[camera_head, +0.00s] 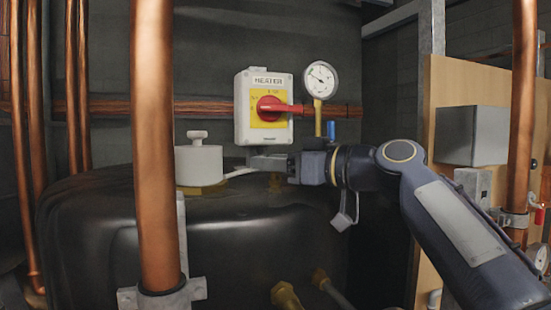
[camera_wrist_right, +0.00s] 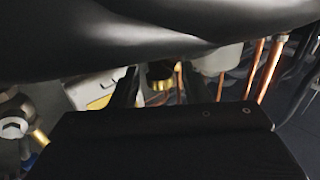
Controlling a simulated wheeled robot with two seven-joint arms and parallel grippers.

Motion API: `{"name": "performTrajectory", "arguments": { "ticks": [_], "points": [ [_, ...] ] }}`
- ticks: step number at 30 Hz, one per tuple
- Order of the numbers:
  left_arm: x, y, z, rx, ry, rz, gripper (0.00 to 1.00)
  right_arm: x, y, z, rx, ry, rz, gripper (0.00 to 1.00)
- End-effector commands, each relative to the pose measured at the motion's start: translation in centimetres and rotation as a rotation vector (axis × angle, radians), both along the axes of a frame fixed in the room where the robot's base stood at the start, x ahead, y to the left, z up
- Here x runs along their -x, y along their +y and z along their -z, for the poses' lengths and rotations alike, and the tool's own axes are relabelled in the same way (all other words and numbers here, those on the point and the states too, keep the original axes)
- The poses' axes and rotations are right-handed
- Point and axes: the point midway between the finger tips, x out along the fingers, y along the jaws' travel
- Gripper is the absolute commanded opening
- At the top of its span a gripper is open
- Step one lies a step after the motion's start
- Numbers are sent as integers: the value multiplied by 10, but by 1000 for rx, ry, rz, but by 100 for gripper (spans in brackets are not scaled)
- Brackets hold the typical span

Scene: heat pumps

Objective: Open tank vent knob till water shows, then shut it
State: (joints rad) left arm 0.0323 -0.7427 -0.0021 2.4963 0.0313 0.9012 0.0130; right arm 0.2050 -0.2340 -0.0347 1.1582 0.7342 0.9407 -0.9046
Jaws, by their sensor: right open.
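The dark rounded tank (camera_head: 250,240) fills the lower middle of the head view. A small brass fitting (camera_head: 275,183) stands on its top, partly hidden by my right gripper (camera_head: 266,162). In the right wrist view a brass fitting with a dark top (camera_wrist_right: 160,76) shows between the two fingers of my right gripper (camera_wrist_right: 160,88). It may be the vent knob; I cannot tell whether a finger touches it. My right gripper is open. A thin white spout (camera_head: 239,173) juts out left of the fitting. I see no water. My left gripper is not in view.
A white capped cylinder (camera_head: 199,164) stands on the tank, left of the gripper. A heater switch box (camera_head: 242,110) with a red handle and a pressure gauge (camera_head: 321,80) are behind. A copper pipe (camera_head: 154,190) rises in front at left; another (camera_head: 521,110) stands at right.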

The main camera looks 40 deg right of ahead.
Motion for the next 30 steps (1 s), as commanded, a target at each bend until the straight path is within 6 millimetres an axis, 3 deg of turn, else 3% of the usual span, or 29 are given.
{"name": "performTrajectory", "arguments": {
  "ticks": [5, 15, 23, 30],
  "points": [
    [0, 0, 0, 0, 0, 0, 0, 0, 0, 0, 0, 0, 0, 42],
    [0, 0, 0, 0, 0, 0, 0, 0, 0, 0, 0, 1, 0, 0],
    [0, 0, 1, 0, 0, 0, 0, 1, 0, 0, 2, -1, 33, 0],
    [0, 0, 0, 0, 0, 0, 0, 1, 0, 0, 4, 0, 164, 0]
  ]
}}
